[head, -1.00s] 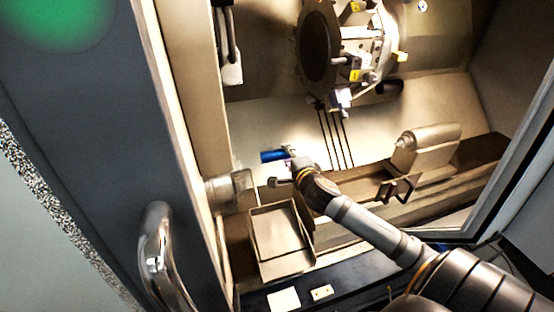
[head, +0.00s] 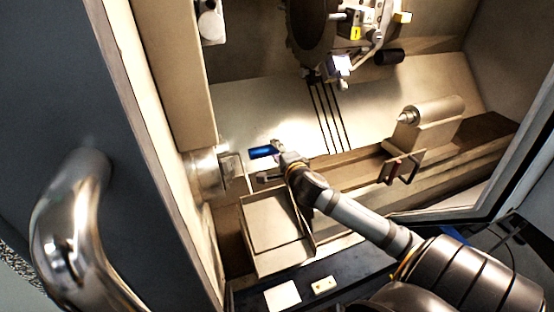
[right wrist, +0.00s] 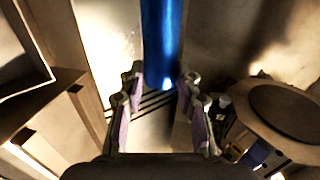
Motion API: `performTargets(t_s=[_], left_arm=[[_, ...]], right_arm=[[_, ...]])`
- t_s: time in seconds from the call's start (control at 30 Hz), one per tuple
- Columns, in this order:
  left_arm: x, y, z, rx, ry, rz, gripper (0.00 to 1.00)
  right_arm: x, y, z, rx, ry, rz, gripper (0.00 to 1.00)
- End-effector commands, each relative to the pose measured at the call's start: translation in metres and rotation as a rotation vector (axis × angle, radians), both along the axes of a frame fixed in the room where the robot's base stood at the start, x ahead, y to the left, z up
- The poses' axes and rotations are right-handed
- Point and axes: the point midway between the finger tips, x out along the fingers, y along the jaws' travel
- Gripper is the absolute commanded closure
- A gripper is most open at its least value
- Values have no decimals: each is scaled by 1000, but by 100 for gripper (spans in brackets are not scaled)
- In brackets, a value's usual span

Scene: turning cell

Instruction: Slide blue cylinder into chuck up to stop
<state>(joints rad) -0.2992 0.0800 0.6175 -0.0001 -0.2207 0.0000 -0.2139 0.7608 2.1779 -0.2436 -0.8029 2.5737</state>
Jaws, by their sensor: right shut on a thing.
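The blue cylinder (head: 262,152) is in my right gripper (head: 279,153), inside the machine. In the head view it points left, towards the chuck. The silver chuck (head: 207,171) is at the left wall, lower left of the cylinder, with a visible gap between them. In the right wrist view the cylinder (right wrist: 161,40) extends up out of the picture, and its near end is between the fingertips of the right gripper (right wrist: 161,82). The stop inside the chuck is not visible. My left gripper is not in view.
An open tray (head: 277,226) lies below the cylinder and chuck. A tailstock (head: 430,125) stands to the right, and a tool turret (head: 345,30) hangs above. The door edge and its metal handle (head: 65,225) are at the left.

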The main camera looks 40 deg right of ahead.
Motion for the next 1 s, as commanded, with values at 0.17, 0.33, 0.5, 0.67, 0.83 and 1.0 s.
performTargets(t_s=[0.17,0.33,0.5,0.67,0.83,1.0], left_arm=[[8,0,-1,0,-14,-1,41],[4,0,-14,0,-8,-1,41],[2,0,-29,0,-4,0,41],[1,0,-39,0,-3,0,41],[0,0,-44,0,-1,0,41],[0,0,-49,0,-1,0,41]], right_arm=[[1,2,1,0,-3,1,100],[3,9,-2,3,-6,-2,100],[5,20,-3,4,-6,1,100],[9,33,-3,7,-6,-2,100],[12,46,-2,7,-5,-1,100],[15,60,-2,7,-5,1,100]])
